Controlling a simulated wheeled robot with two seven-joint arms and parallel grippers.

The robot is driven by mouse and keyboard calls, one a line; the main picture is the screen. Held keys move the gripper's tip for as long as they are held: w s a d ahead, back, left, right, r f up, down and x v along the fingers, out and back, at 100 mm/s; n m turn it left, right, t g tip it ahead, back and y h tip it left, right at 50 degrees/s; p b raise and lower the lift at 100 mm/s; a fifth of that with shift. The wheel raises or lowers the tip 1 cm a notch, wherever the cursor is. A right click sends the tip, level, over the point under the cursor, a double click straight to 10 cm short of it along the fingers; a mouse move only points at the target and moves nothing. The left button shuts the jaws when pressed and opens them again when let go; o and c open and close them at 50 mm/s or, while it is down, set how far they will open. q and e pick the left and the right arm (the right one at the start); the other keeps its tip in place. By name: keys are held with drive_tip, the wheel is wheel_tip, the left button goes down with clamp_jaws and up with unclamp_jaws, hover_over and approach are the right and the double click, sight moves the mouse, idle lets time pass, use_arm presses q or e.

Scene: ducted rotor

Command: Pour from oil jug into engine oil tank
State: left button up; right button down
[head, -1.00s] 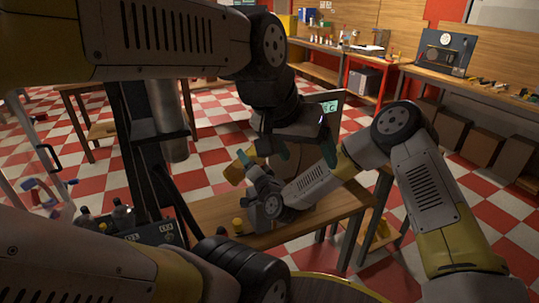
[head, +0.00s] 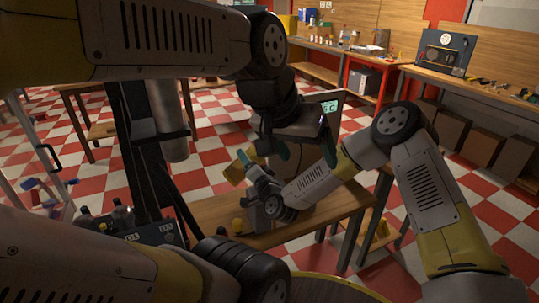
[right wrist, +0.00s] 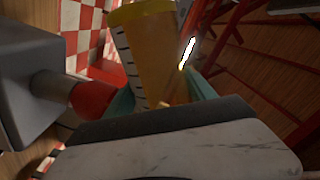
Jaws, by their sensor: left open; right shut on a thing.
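The yellow oil jug (head: 234,172) is held off the table by my right gripper (head: 254,168) and looks tilted in the head view. In the right wrist view the jug (right wrist: 150,50), with dark scale marks along its side, sits between the teal fingers, which are shut on it. My left gripper (head: 305,153) is open and empty, above and to the right of the jug in the head view. A grey block (right wrist: 35,75) with a short pipe and a red end (right wrist: 90,98) is left of the jug in the right wrist view. I cannot tell whether it is the engine oil tank.
The wooden table (head: 325,212) is below both grippers. A small yellow object (head: 238,226) is at its left part. Benches with tools line the back wall.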

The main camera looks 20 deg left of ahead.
idle(0.3)
drive_tip(key=shift+m, duration=0.5)
idle(3.5)
drive_tip(key=shift+m, duration=0.5)
idle(3.2)
